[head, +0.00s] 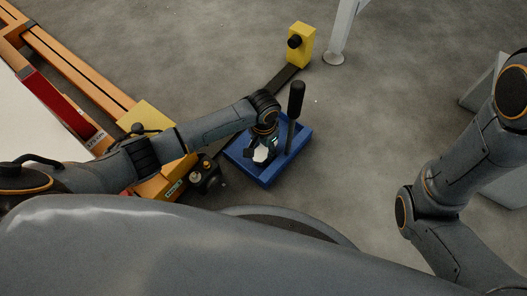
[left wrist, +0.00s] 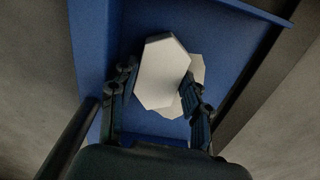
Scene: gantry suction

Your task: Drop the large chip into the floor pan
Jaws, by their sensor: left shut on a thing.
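The large chip is a pale, flat, many-sided piece (left wrist: 162,72). My left gripper (left wrist: 159,90) is shut on it, with one finger on each side. A second pale piece (left wrist: 196,72) shows behind the chip, partly hidden by it. The blue floor pan (left wrist: 92,40) fills the background of the left wrist view. In the head view, the left gripper (head: 263,147) and the pale chip (head: 261,155) are over the pan (head: 268,178), within its outline. I cannot tell the chip's height above the pan floor. My right gripper is not in view.
A black upright handle (head: 297,98) stands at the pan's right side, near my left gripper. A yellow block with a black knob (head: 301,45) stands behind. Orange rails (head: 70,62) and a yellow unit (head: 150,122) lie to the left. Grey floor (head: 370,120) right of the pan is clear.

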